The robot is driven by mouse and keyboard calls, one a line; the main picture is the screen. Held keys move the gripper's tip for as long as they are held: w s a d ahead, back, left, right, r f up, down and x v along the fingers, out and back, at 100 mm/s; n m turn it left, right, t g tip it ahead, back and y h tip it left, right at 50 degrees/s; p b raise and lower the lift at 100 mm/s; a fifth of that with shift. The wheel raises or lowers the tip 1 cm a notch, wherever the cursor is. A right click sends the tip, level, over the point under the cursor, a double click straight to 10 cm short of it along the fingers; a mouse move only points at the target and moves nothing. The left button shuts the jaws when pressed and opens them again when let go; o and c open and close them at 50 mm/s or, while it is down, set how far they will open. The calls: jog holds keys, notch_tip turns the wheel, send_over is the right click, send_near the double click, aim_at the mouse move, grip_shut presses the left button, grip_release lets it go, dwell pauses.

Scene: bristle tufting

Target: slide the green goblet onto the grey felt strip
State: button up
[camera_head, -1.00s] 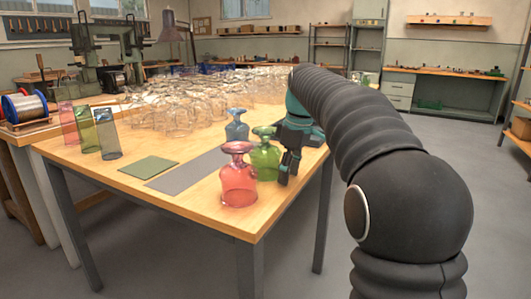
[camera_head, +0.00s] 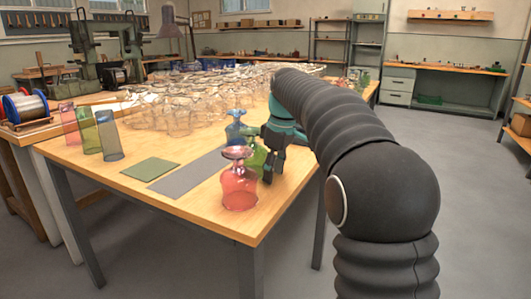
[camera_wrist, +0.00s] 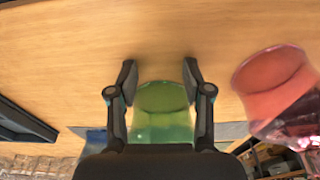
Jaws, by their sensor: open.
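The green goblet (camera_head: 254,157) stands upside down near the table's right edge, just right of the grey felt strip (camera_head: 188,176). In the head view it is partly hidden by the red goblet and my gripper (camera_head: 270,170). My gripper is low over the table at the goblet's right side. In the wrist view the green goblet (camera_wrist: 162,112) shows between the two open fingers (camera_wrist: 159,82). I cannot tell whether either finger touches it.
An upturned red goblet (camera_head: 239,187) stands close in front, and a blue goblet (camera_head: 235,128) behind. A green felt square (camera_head: 150,169) lies left of the strip. Several clear glasses (camera_head: 185,110) crowd the table behind. The strip's visible surface is bare.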

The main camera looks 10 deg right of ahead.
aim_at(229, 166)
jog(key=shift+w+a+p, duration=0.4)
jog(key=shift+w+a, duration=0.2)
jog(key=shift+a, duration=0.25)
jog(key=shift+w+a+p, duration=0.35)
jog(key=shift+w+a, duration=0.25)
jog(key=shift+a, duration=0.2)
jog(key=shift+w+a, duration=1.05)
jog(key=shift+a, duration=0.25)
jog(key=shift+w+a, duration=1)
jog(key=shift+a, duration=0.35)
jog(key=shift+w+a, duration=1.05)
jog(key=shift+a, duration=0.25)
jog(key=shift+s+d+r, duration=0.5)
jog(key=shift+d, duration=0.15)
jog(key=shift+s+d+r, duration=0.45)
jog(key=shift+d+r, duration=0.05)
jog(key=shift+d, duration=0.1)
